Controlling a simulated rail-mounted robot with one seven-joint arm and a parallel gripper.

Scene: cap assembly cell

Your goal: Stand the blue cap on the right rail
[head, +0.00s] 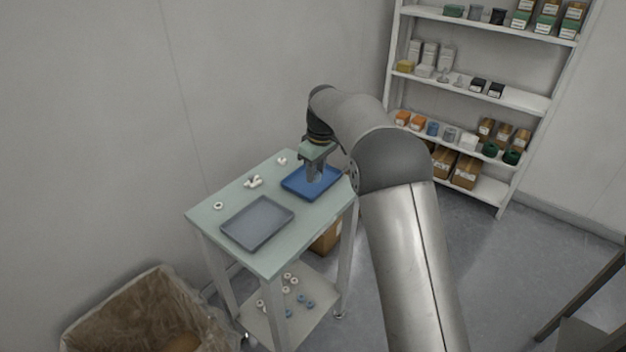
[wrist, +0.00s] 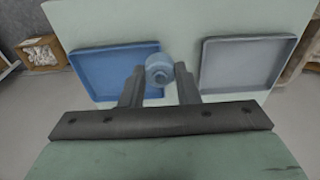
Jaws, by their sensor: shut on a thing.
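My gripper (head: 315,176) points down over the blue tray (head: 296,186) on the table. In the wrist view its two dark fingers (wrist: 158,76) are shut on a round pale-blue cap (wrist: 157,67), which has a hole or recess in its face. The cap sits at the fingertips. The blue tray is to the left of the cap in the wrist view (wrist: 98,78), and the grey tray (wrist: 232,84) is to its right. In the head view I cannot make out the cap at the fingers. I cannot identify a right rail in either view.
The grey-green table (head: 205,222) also bears the grey tray (head: 257,239) and several small white parts (head: 253,182). Its lower shelf (head: 318,293) holds white and blue rings. A lined bin (head: 150,310) stands at lower left, and a stocked shelf unit (head: 520,100) stands behind.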

